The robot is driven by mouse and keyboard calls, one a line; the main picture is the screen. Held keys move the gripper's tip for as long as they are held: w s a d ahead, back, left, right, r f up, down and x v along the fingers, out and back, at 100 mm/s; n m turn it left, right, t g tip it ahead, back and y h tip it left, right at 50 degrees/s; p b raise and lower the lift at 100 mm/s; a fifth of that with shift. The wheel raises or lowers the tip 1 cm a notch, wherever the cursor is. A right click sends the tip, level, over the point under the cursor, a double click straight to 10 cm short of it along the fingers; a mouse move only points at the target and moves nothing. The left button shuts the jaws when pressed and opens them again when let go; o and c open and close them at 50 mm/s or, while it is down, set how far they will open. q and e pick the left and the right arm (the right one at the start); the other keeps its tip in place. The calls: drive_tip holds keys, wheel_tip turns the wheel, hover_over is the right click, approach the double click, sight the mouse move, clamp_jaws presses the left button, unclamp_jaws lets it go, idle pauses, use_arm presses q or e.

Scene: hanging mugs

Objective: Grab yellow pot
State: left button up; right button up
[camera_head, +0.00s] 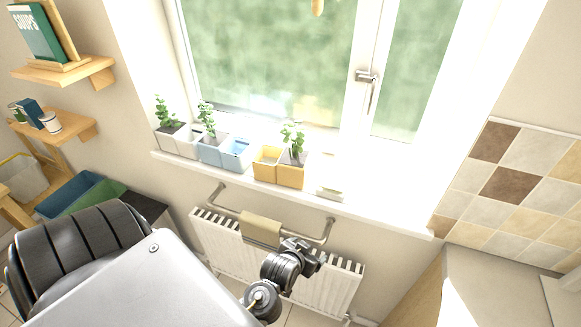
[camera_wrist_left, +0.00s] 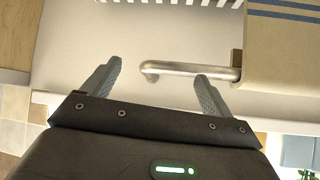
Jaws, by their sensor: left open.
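The yellow pot (camera_head: 266,169) stands on the white windowsill. It is a square pair of compartments, and a green plant (camera_head: 293,139) grows from the right one. My left gripper (camera_head: 314,257) is below the sill in the head view, in front of the radiator and apart from the pot. In the left wrist view my left gripper (camera_wrist_left: 157,85) is open, with its two fingers spread and nothing between them. A metal towel rail (camera_wrist_left: 185,68) shows beyond the fingers. I cannot make out the yellow pot in the wrist view. My right gripper is not in view.
Blue pots (camera_head: 234,154) and white pots (camera_head: 186,143) stand left of the yellow pot. The rail with a beige towel (camera_head: 261,229) and the radiator (camera_head: 215,236) lie under the sill. A small white object (camera_head: 330,191) lies right of the pot. The sill's right end is clear.

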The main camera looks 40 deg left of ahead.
use_arm(q)
drive_tip(key=w+a+r+n+t+y, duration=0.2)
drive_tip(key=w+a+r+y, duration=0.15)
drive_tip(key=r, duration=0.35)
drive_tip(key=w+a+r+n+t+y, duration=0.2)
drive_tip(key=w+a+r, duration=0.1)
drive_tip(key=w+r, duration=0.3)
drive_tip(key=n+g+y+p, duration=0.1)
drive_tip(key=n+y+p, duration=0.1)
drive_tip(key=n+y, duration=0.3)
approach(297, 148)
drive_tip(key=x, duration=0.4)
drive_tip(key=shift+m+y, duration=0.35)
drive_tip(key=shift+m, duration=0.05)
drive_tip(key=p+x, duration=0.1)
drive_tip(key=x, duration=0.3)
drive_tip(key=shift+w+f, duration=0.1)
drive_tip(key=shift+w, duration=0.1)
drive_tip(key=shift+w+a, duration=0.1)
drive_tip(key=shift+a, duration=0.1)
drive_tip(key=shift+w+a, duration=0.1)
drive_tip(key=p+x, duration=0.3)
drive_tip(key=x, duration=0.1)
drive_tip(key=shift+a, duration=0.2)
drive_tip(key=shift+w+a+f, duration=0.2)
drive_tip(key=shift+w+a, duration=0.05)
drive_tip(key=shift+d, duration=0.1)
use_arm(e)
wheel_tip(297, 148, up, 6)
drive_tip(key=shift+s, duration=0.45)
